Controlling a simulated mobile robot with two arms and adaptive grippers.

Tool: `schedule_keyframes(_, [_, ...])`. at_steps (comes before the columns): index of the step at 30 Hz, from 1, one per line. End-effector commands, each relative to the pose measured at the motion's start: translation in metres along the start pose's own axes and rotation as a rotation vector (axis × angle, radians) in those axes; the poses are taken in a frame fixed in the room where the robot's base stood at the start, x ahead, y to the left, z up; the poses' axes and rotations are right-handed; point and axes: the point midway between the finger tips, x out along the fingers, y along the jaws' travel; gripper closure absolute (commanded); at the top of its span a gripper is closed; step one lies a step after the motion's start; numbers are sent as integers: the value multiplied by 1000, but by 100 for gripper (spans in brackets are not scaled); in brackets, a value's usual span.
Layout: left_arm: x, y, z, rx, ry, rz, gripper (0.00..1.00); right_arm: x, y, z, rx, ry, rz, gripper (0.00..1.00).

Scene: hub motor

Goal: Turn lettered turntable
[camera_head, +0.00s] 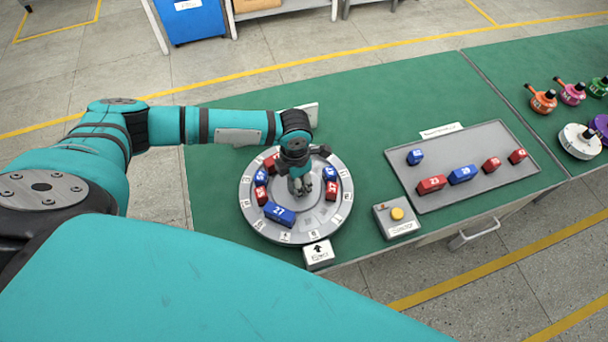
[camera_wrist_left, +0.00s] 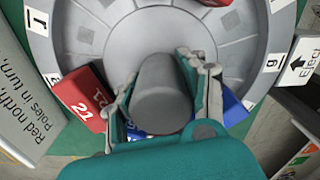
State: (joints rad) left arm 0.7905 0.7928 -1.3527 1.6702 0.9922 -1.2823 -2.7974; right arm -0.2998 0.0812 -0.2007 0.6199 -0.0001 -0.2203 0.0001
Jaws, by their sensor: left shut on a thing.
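The round grey turntable (camera_head: 345,181) lies on the green bench in the head view, with lettered tags around its rim. Red blocks and blue blocks, one a large blue block (camera_head: 279,214) marked 27, stand in a ring on it. My left gripper (camera_head: 300,186) points down at the turntable's middle. In the left wrist view its fingers (camera_wrist_left: 163,85) are shut on the grey centre knob (camera_wrist_left: 161,96), one on each side. A red block (camera_wrist_left: 83,98) marked 21 is beside the left finger. My gripper partly hides blue blocks behind it. My right gripper is not in view.
A white arrow tag block (camera_head: 319,254) stands at the turntable's front edge. A box with a yellow button (camera_head: 397,213) is to its right. A grey tray (camera_head: 470,137) holds several red and blue blocks. Coloured motors (camera_head: 542,101) stand at the far right.

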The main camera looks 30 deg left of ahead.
Motion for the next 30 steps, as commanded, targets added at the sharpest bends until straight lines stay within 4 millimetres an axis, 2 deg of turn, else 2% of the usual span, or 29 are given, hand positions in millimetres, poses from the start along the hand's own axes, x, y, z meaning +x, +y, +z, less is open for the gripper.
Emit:
schedule_keyframes(19, [-2, 5, -4, 12, -5, 3, 100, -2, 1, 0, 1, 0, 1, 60])
schedule_keyframes(20, [-2, 5, -4, 12, -5, 3, 55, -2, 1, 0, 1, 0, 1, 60])
schedule_keyframes(25, [-1, 4, -4, 13, -3, 2, 33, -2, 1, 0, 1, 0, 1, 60])
schedule_keyframes(30, [-1, 4, -5, 13, -2, 1, 33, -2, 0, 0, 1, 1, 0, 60])
